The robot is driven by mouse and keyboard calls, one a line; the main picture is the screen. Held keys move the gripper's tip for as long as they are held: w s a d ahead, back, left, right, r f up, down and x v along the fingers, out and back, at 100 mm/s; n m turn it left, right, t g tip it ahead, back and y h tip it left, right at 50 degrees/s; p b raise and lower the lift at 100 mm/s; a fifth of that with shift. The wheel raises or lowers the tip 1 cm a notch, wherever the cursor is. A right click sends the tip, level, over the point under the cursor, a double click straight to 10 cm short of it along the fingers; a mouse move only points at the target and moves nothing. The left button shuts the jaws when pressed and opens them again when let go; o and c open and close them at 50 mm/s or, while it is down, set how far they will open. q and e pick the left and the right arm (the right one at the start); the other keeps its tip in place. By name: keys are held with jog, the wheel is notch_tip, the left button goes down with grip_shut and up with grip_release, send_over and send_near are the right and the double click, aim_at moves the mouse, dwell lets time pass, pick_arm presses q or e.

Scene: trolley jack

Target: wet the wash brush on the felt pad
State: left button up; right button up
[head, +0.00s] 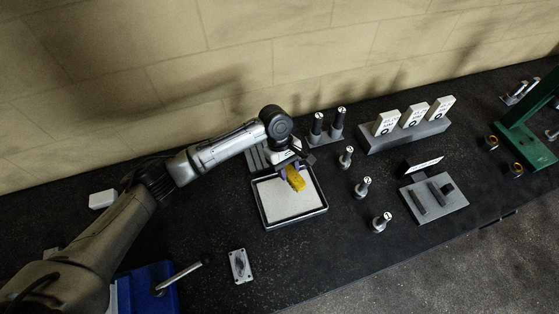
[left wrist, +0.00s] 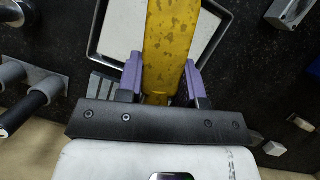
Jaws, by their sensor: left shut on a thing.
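My left gripper (head: 288,169) has purple fingers and is shut on the wash brush (head: 297,181), a yellow piece with worn, spotted paint. In the left wrist view the brush (left wrist: 170,45) stands out between the fingers (left wrist: 160,84), pointing away over the pad. The felt pad (head: 286,207) is a white sheet in a shallow black tray (head: 297,224). The brush is above the pad's upper right part in the head view. I cannot tell whether its far end touches the felt. The pad also shows in the left wrist view (left wrist: 121,30). My right gripper is not in view.
Several small dark posts with white tops stand right of the tray, the nearest a post (head: 346,157). A grey block with white cards (head: 405,135) and a grey plate (head: 437,198) lie farther right. A small metal plate (head: 240,266) and a blue box (head: 150,285) lie at the front left.

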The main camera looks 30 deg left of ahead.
aim_at(284, 193)
pick_arm(q)
jog(key=f+n+p, duration=0.1)
jog(key=f+n+t+p, duration=0.1)
jog(key=n+p, duration=0.1)
jog(key=s+a+f+n+p, duration=0.1)
jog(key=n, duration=0.1)
jog(key=shift+a+t+h+p, duration=0.1)
jog(key=shift+t+h+p, duration=0.2)
jog(key=shift+t, duration=0.1)
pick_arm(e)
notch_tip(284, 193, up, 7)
pick_arm(q)
jog(key=shift+s+a+f+n, duration=0.1)
jog(key=shift+a+f+n, duration=0.15)
jog(key=shift+f+n, duration=0.45)
jog(key=shift+f+b, duration=0.7)
jog(key=shift+b, duration=0.15)
notch_tip(284, 193, down, 4)
jog(key=b, duration=0.7)
jog(key=shift+f, duration=0.2)
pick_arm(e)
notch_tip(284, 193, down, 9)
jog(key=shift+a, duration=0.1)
pick_arm(q)
jog(key=shift+f, duration=0.35)
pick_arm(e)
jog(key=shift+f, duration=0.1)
